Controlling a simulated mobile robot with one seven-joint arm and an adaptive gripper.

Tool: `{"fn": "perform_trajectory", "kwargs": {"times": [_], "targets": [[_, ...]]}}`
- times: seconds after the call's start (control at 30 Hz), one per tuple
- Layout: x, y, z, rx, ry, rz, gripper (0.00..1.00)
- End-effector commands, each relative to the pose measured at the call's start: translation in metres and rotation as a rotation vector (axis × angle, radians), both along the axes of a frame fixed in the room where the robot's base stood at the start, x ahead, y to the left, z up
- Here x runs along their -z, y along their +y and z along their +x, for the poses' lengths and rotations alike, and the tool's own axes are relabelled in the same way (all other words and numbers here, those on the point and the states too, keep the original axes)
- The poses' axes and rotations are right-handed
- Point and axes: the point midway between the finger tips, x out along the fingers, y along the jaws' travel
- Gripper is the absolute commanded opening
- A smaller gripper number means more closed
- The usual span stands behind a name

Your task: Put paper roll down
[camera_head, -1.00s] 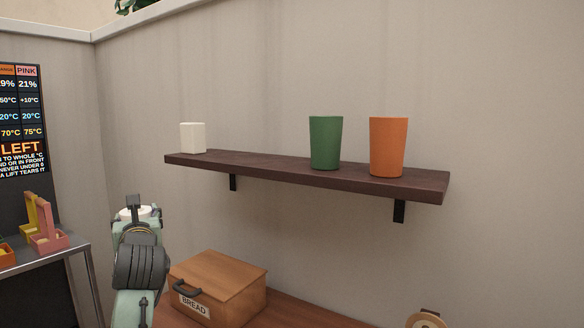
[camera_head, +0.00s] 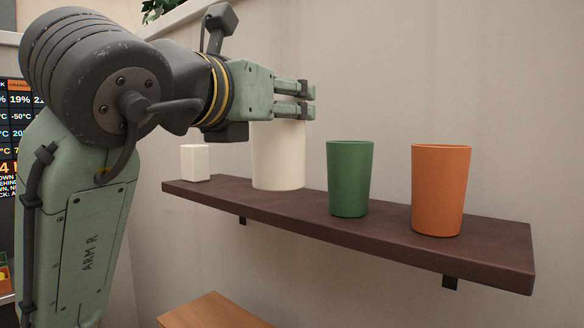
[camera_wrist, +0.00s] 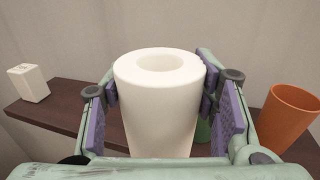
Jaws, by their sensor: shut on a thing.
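The white paper roll (camera_head: 278,160) is upright with its hollow core at the top, as the wrist view shows (camera_wrist: 160,110). My gripper (camera_head: 296,100) is shut on its upper part from the left in the head view. Purple finger pads (camera_wrist: 228,120) sit on either side of it in the wrist view. The roll is at the dark wooden shelf (camera_head: 400,232), between the small white block and the green cup. Its lower edge shows against the shelf top; I cannot tell whether it touches or hangs just above.
A green cup (camera_head: 350,180) stands to the right of the roll, with a small gap. An orange cup (camera_head: 440,190) stands farther right. A small white block (camera_head: 196,162) is at the shelf's left end. A wooden box (camera_head: 212,312) is below. The wall is behind the shelf.

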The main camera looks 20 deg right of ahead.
Motion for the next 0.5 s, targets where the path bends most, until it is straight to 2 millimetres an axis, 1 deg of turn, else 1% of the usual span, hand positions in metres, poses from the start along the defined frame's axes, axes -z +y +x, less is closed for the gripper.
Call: {"fn": "perform_trajectory", "kwargs": {"times": [0.03,0.3,0.4,0.5], "targets": [[-0.001,-0.003,0.013,0.002,0.008,-0.003,0.23],[0.004,-0.02,0.085,0.002,0.008,-0.003,0.23],[0.007,-0.026,0.108,0.002,0.006,-0.004,0.23],[0.009,-0.031,0.127,0.001,0.004,-0.003,0.23]]}}
